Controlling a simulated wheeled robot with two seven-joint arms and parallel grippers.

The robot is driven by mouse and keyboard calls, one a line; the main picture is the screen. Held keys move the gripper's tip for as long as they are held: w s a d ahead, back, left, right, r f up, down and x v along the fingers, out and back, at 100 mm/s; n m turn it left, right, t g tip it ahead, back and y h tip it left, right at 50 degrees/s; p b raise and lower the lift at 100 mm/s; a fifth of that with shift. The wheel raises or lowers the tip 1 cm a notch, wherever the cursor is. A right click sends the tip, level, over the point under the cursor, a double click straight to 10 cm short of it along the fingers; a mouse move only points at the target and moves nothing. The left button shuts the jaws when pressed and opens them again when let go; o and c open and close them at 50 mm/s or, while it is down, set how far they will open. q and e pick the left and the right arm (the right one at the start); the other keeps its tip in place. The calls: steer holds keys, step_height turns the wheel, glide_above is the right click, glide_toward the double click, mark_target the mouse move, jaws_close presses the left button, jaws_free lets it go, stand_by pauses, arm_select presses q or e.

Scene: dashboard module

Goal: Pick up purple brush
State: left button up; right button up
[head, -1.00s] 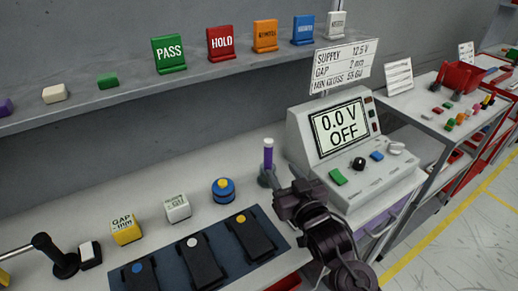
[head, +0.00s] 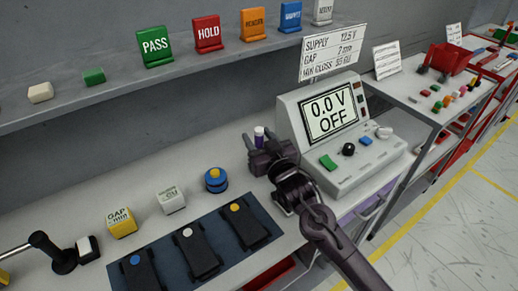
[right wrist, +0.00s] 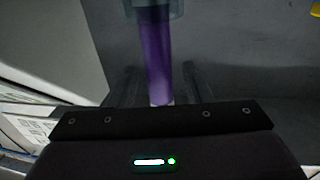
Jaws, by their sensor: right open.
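The purple brush (head: 259,138) stands upright on the bench, left of the grey meter box. Its white top and part of the purple handle show in the head view; its lower part is hidden behind my right gripper (head: 261,148). In the right wrist view the purple handle (right wrist: 155,50) runs down the middle with its pale end toward the gripper body. My right gripper (right wrist: 160,85) is open, with its fingers on either side of the handle's line. Whether they touch it I cannot tell. My left gripper is not in view.
The meter box (head: 340,130) reads 0.0 V OFF, close right of my right gripper. A blue and yellow button (head: 215,181) and a dark mat (head: 170,248) with several black blocks lie left and front. A shelf (head: 120,88) with coloured signs runs behind.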

jaws_close()
steer(key=shift+r, duration=0.1)
